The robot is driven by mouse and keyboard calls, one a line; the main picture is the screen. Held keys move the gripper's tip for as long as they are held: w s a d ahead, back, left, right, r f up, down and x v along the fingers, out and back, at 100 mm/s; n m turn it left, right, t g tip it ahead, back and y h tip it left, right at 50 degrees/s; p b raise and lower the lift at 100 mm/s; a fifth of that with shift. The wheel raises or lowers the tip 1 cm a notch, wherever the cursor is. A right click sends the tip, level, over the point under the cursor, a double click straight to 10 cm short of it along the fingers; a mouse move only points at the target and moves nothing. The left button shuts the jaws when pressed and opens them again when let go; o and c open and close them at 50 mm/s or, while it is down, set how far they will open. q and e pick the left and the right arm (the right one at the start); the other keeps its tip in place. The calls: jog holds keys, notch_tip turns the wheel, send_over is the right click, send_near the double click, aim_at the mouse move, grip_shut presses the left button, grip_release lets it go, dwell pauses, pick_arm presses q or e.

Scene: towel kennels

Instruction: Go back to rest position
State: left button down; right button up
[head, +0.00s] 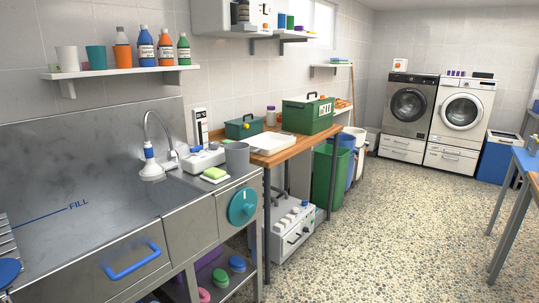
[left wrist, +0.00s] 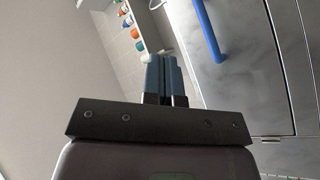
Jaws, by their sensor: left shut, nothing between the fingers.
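My left gripper (left wrist: 164,80) shows in the left wrist view, with its two blue-grey fingers together and nothing between them. A blue bar handle (left wrist: 208,30) on a grey metal front lies to the right of the fingers in that view, apart from them in the picture. The same handle (head: 133,261) shows in the head view on the front of the steel sink unit. Neither gripper shows in the head view. My right gripper is in no view.
The steel counter (head: 75,215) fills the near left. A wall shelf (head: 120,71) with bottles and cups hangs above it. A wooden table (head: 270,157) carries green boxes and a white tray. A blue table (head: 527,160) stands at right. The pebbled floor (head: 400,220) between is clear.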

pick_arm(q)
jog(key=s+f+m+g+h+p, duration=0.1)
jog(key=s+f+m+g, duration=0.1)
jog(key=s, duration=0.8)
jog(key=s+f+m+g+h+p, duration=0.1)
jog(key=s+f+m+g+p, duration=0.1)
jog(key=s, duration=0.7)
jog(key=s+f+m+g+h+p, duration=0.1)
jog(key=s+f+m+g, duration=0.3)
jog(key=s+m, duration=0.3)
jog(key=s+g, duration=0.1)
jog(key=s, duration=0.2)
jog(key=shift+s+a+h, duration=0.3)
jog(key=shift+f, duration=0.15)
